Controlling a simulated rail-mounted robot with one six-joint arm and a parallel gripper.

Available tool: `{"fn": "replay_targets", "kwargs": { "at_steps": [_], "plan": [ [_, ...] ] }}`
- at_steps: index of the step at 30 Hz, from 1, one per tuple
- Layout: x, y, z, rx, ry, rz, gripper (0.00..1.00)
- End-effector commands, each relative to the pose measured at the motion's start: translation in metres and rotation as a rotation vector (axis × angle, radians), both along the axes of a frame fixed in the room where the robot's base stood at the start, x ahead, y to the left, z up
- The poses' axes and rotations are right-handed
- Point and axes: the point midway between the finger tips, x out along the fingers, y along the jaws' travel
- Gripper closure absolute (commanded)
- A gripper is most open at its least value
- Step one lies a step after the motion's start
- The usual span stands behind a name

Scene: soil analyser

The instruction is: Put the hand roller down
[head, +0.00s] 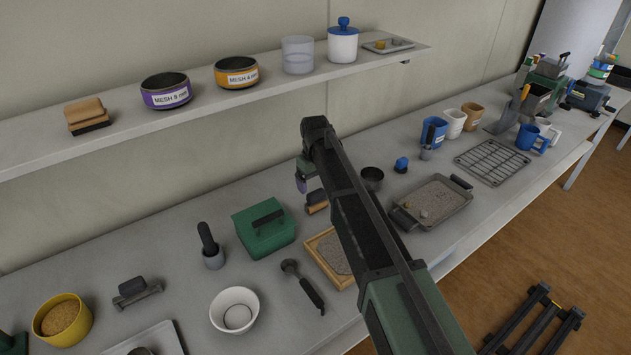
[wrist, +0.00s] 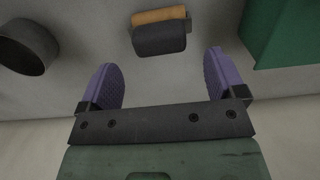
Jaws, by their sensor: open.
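The hand roller (head: 317,201) has a wooden part and a dark grey part, and rests on the bench under the end of my arm. In the wrist view the roller (wrist: 159,38) lies just beyond the fingertips, near the middle of the gap, and appears clear of both. My gripper (wrist: 164,72) is open, its two purple fingers apart with nothing between them. In the head view my gripper (head: 303,183) is above the bench beside the roller, partly hidden by my arm.
A green box (head: 265,228) stands left of the roller and a dark cup (head: 372,178) right of it. A wooden-framed tray of soil (head: 324,256) lies in front, partly behind my arm. A shelf (head: 215,107) with sieves and jars runs above the bench.

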Motion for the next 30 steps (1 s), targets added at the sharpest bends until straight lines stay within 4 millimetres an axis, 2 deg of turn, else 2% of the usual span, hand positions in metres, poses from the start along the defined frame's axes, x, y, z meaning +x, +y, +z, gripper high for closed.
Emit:
{"fn": "replay_targets", "kwargs": {
  "at_steps": [1, 6, 9, 16, 19, 20, 23, 24, 26, 27, 30],
  "plan": [
    [0.000, 0.000, 0.030, 0.000, 0.000, 0.000, 0.11],
    [0.000, 0.000, 0.067, 0.000, 0.000, 0.000, 0.11],
    [0.001, 0.001, 0.074, 0.000, 0.000, 0.000, 0.11],
    [0.000, 0.001, 0.071, 0.000, 0.000, 0.000, 0.11],
    [-0.011, -0.011, 0.071, 0.000, 0.000, -0.024, 0.11],
    [-0.020, -0.021, 0.071, 0.000, 0.000, -0.042, 0.11],
    [-0.074, -0.075, 0.071, 0.001, -0.002, -0.164, 0.11],
    [-0.106, -0.103, 0.071, 0.001, -0.003, -0.236, 0.11],
    [-0.159, -0.142, 0.071, 0.002, -0.005, -0.355, 0.11],
    [-0.191, -0.164, 0.071, 0.002, -0.007, -0.429, 0.11],
    [-0.253, -0.198, 0.071, 0.003, -0.009, -0.578, 0.11]
  ]
}}
